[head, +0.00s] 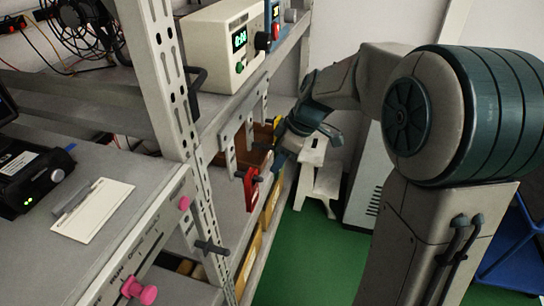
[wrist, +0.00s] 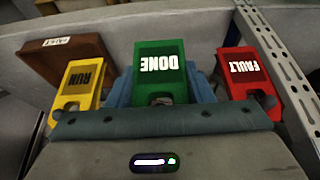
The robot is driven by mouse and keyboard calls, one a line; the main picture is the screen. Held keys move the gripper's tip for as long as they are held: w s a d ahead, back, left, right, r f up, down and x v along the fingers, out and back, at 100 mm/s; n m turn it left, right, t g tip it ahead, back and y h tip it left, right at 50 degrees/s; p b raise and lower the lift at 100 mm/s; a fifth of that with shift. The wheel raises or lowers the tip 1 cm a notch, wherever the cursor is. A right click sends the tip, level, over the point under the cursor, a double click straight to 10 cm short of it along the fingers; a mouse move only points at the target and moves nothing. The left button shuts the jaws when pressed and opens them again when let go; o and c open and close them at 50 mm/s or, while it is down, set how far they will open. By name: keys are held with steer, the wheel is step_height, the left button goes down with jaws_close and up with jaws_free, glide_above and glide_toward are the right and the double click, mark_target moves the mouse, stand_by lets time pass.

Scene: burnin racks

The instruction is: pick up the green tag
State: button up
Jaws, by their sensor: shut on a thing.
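The green tag (wrist: 160,66), marked DONE, shows in the middle of the wrist view. My gripper (wrist: 162,90) has its blue fingers on either side of the tag and is shut on it. The tag's lower end is hidden behind the gripper body. In the head view my gripper (head: 281,157) is at the rack's edge, close to the hanging tags, and I cannot make out the green tag there. Whether the tag still touches its hook is not visible.
A yellow RUN tag (wrist: 80,84) is close on the left and a red FAULT tag (wrist: 246,74) close on the right. A brown bin (wrist: 62,50) is behind the yellow tag. A perforated rack post (wrist: 272,50) stands at the right. A white step stool (head: 318,165) is beyond.

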steer(key=s+d, duration=0.2)
steer(key=d, duration=0.4)
steer(key=s+d+r, duration=0.1)
steer(key=s+d, duration=0.2)
steer(key=d, duration=0.4)
steer(key=shift+s+d, duration=0.25)
steer(key=shift+s, duration=0.05)
steer(key=shift+r, duration=0.1)
steer(key=s+d+b, duration=0.1)
steer(key=s+d, duration=0.2)
steer(key=d, duration=0.4)
stand_by(0.5)
steer(key=shift+w, duration=0.25)
stand_by(1.3)
